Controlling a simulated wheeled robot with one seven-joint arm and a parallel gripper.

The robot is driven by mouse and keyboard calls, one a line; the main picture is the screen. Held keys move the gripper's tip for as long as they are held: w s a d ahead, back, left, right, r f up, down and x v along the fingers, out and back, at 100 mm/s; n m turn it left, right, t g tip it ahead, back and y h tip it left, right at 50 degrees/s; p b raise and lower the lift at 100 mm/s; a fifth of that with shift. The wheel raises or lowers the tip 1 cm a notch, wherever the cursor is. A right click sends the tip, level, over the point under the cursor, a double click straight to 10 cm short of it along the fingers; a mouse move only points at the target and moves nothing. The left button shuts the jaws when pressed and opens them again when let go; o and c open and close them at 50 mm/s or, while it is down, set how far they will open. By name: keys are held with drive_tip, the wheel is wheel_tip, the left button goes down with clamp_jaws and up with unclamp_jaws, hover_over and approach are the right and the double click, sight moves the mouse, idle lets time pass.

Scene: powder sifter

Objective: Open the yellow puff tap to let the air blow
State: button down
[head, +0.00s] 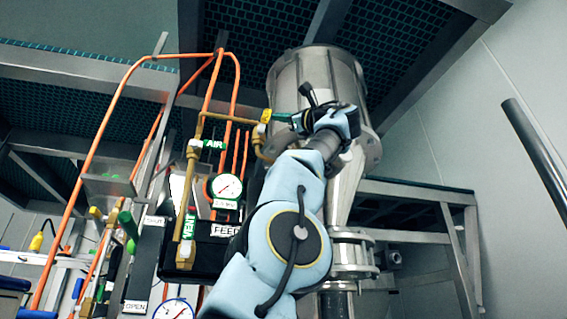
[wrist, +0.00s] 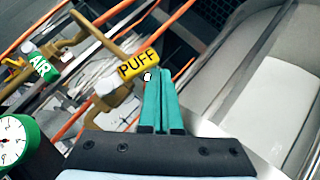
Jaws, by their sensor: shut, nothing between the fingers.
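The yellow puff tap handle (wrist: 138,64), marked PUFF, sits on brass pipework in the wrist view. It also shows as a small yellow piece in the head view (head: 265,115). My gripper (wrist: 159,73) has teal fingers, pressed together with nothing between them. Its fingertips are at the right end of the yellow handle, very near it; I cannot tell whether they touch. In the head view my gripper (head: 278,117) comes to the handle from the right. The tap's valve body is partly hidden behind the handle.
A green AIR handle (wrist: 42,66) is left of the puff tap. A green VENT handle (head: 188,228) and a round gauge (head: 227,187) are lower. Orange pipes (head: 110,105) run on the left. A large steel vessel (head: 318,78) stands close behind my arm.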

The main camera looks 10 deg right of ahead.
drive_tip(key=shift+s+a+r, duration=0.1)
drive_tip(key=shift+a+r, duration=0.35)
drive_tip(key=shift+a, duration=0.05)
idle(0.6)
